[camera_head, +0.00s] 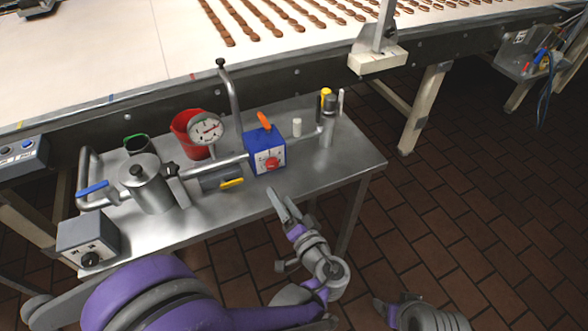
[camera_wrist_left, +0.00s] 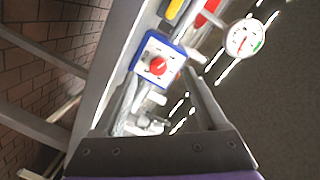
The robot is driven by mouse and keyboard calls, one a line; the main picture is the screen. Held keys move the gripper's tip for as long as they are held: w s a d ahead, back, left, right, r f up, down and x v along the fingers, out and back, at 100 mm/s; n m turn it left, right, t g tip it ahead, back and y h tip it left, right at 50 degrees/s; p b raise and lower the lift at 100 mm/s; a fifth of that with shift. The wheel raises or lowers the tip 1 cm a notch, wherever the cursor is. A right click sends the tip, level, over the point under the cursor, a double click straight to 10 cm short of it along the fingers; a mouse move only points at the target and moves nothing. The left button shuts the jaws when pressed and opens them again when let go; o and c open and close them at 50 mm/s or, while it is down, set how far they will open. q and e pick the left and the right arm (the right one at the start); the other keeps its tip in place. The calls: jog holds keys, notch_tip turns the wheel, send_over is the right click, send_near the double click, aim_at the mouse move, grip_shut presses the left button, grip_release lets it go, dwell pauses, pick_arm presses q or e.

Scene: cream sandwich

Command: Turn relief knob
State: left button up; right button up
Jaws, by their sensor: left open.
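A blue box (camera_head: 265,141) with a white face stands on the steel bench, in line with the pipework. A red knob (camera_head: 272,164) sits low on that face, and an orange lever (camera_head: 264,121) is on top. My left gripper (camera_head: 277,196) is open and empty, in front of and below the box, apart from the knob. In the left wrist view the red knob (camera_wrist_left: 157,66) shows on its white, blue-edged plate, beyond the spread fingers (camera_wrist_left: 163,84). My right arm's end (camera_head: 383,306) shows only partly at the bottom right; its fingers are unclear.
A round gauge (camera_head: 205,128) stands left of the box, before a red bucket (camera_head: 183,123). A steel canister (camera_head: 146,183), a blue-handled valve (camera_head: 92,188) and a grey switch box (camera_head: 88,241) are further left. A conveyor (camera_head: 120,50) runs behind. Tiled floor is clear to the right.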

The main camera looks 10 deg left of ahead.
aim_at(274, 166)
pick_arm(q)
jog(key=shift+t, duration=0.6)
jog(key=x, duration=0.3)
jog(key=w+d+x, duration=0.1)
jog(key=x, duration=0.2)
jog(key=d+x, duration=0.1)
jog(key=x, duration=0.3)
jog(key=shift+w, duration=0.15)
grip_shut()
